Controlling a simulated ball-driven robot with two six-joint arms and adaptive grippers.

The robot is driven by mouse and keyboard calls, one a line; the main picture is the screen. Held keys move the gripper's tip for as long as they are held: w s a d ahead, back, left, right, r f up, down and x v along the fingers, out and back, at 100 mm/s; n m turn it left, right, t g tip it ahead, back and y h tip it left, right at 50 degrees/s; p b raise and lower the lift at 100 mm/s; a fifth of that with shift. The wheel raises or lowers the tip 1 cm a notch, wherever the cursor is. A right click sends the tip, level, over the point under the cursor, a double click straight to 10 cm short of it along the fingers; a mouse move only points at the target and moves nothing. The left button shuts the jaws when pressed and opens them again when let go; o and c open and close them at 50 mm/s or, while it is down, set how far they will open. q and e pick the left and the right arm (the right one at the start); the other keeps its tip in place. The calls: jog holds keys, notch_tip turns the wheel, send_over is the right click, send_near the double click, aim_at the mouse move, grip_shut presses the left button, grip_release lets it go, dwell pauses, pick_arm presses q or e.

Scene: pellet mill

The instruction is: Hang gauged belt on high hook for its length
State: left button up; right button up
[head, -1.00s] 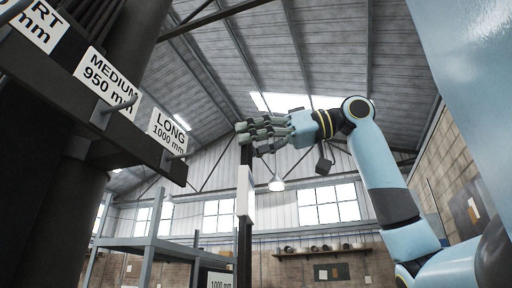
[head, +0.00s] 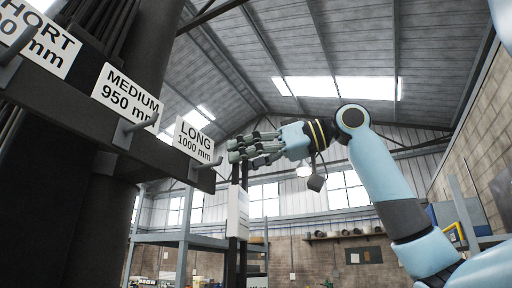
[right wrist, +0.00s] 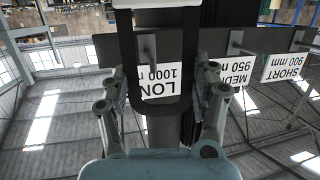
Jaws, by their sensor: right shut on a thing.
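The black belt (head: 232,258) hangs down from my right gripper (head: 236,151) in the head view, with a white plate (head: 238,213) partway down. In the right wrist view the belt (right wrist: 126,60) makes a U-shaped loop between the fingers of my right gripper (right wrist: 162,106), which is shut on it. The high hook, a grey peg (head: 211,163) under the LONG 1000 mm sign (head: 194,141), is just left of the fingertips. In the right wrist view the hook (right wrist: 149,46) appears within the loop's outline; I cannot tell whether the belt surrounds it. My left gripper is out of view.
The dark rail (head: 70,118) also carries a MEDIUM 950 mm sign (head: 127,96) with a peg (head: 136,126), and a SHORT sign (head: 38,38). A dark column stands behind it. A blue-grey frame (head: 184,236) stands below.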

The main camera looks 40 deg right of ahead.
aim_at(218, 162)
jog(key=shift+w+a+r+p, duration=0.1)
jog(key=shift+w+a+p, duration=0.3)
jog(key=shift+w+p, duration=0.65)
jog(key=shift+w+a+p, duration=0.45)
jog(key=shift+w+p, duration=0.55)
jog(key=shift+w+a+r+p, duration=0.1)
jog(key=shift+w+a+p, duration=0.3)
jog(key=shift+w+p, duration=0.65)
jog(key=shift+p+x, duration=0.7)
jog(key=shift+x, duration=0.15)
jog(key=shift+d, duration=0.1)
jog(key=shift+f, duration=0.15)
jog(key=shift+f+b, duration=0.85)
jog(key=shift+f, duration=0.65)
jog(key=o, duration=1.5)
